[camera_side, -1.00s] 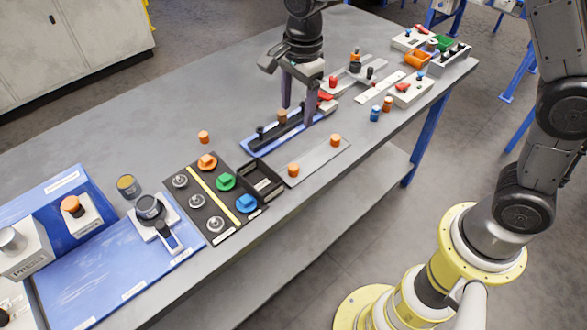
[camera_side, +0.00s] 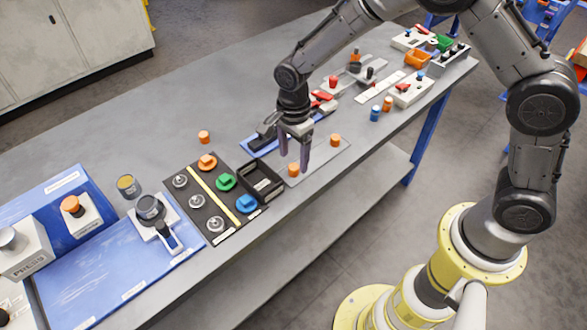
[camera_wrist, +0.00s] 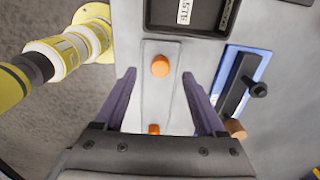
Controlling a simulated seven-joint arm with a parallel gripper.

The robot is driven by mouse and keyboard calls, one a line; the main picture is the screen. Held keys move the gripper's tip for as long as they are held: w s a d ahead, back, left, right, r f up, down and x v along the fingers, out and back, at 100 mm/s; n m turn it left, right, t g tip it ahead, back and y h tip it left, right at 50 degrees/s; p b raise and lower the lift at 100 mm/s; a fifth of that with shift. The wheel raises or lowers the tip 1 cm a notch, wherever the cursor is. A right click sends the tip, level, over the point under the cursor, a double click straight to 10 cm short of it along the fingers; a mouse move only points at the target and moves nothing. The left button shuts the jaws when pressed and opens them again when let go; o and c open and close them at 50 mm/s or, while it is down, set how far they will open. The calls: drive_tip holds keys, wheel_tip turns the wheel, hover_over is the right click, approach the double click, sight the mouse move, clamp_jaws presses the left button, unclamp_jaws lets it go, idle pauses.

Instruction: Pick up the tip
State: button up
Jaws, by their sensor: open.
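Two short orange cylinders stand on a pale grey plate (camera_side: 315,161) near the table's front edge. I cannot tell which piece is the tip. The near cylinder (camera_side: 293,170) is by my gripper (camera_side: 294,163); the other (camera_side: 335,140) is at the plate's right end. My gripper is open and empty, pointing down over the plate. In the wrist view, one orange cylinder (camera_wrist: 160,66) lies between the finger lines, and the second (camera_wrist: 153,129) is lower, close to the gripper body. Whether the fingers are level with the near cylinder is unclear.
A black bin (camera_side: 262,181) sits left of the plate. A blue tray (camera_side: 258,145) with black parts is behind, partly hidden by my gripper; a brown cylinder (camera_wrist: 236,128) shows beside it. Another orange cylinder (camera_side: 204,137) stands alone on the table.

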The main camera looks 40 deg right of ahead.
sight(293, 167)
drive_tip(key=shift+f, duration=1.75)
clamp_jaws()
